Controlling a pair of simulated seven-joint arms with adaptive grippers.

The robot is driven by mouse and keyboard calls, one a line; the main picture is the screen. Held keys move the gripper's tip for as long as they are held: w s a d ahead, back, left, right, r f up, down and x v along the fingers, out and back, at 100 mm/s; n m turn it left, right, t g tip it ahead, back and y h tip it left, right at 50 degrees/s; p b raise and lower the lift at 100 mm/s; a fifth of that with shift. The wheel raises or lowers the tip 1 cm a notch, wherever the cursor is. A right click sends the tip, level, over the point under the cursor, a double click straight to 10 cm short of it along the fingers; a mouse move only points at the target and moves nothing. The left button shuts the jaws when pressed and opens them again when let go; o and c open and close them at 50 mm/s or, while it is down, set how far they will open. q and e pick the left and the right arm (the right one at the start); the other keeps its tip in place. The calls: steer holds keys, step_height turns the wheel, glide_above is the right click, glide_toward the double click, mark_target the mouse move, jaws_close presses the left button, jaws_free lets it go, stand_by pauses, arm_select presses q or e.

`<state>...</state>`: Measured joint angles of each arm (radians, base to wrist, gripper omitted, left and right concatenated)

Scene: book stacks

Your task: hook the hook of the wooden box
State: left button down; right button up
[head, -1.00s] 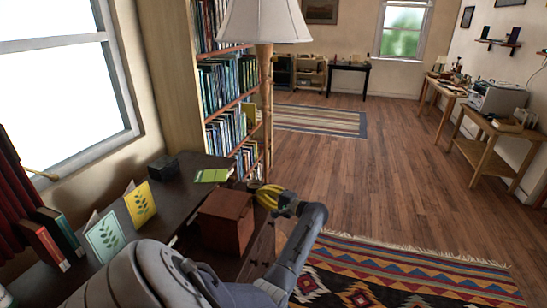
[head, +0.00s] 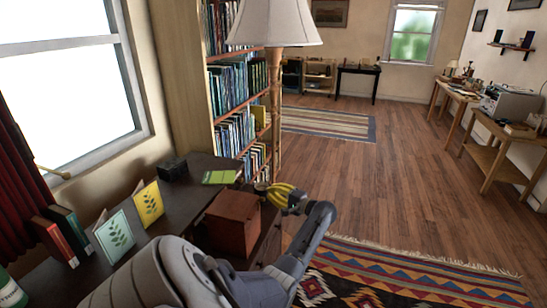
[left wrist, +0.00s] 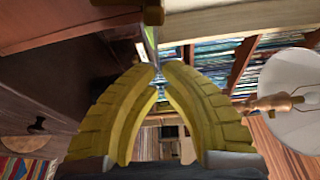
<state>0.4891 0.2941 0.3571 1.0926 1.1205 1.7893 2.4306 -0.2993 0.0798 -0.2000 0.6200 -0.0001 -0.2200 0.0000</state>
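The wooden box (head: 232,222) is reddish brown and stands on the dark desk. In the left wrist view a reddish-brown wooden surface (left wrist: 55,22), likely the box, fills the upper left. My left gripper (head: 270,192) has yellow fingers and is at the box's far right corner. In the left wrist view its fingertips (left wrist: 158,72) come nearly together around a thin shiny metal piece (left wrist: 151,38), which looks like the hook. The metal also shows between the fingers. The hook is too small to make out in the head view. My right gripper is not in view.
Green (head: 115,237) and yellow (head: 146,203) cards, books (head: 55,240) and a small black box (head: 172,169) are on the desk (head: 185,200). A green booklet (head: 219,177) lies behind the wooden box. A floor lamp (head: 275,25) and bookshelf (head: 180,80) rise beyond.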

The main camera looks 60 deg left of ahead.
arm_select(q)
steer(key=v, duration=1)
steer(key=shift+r, duration=0.3)
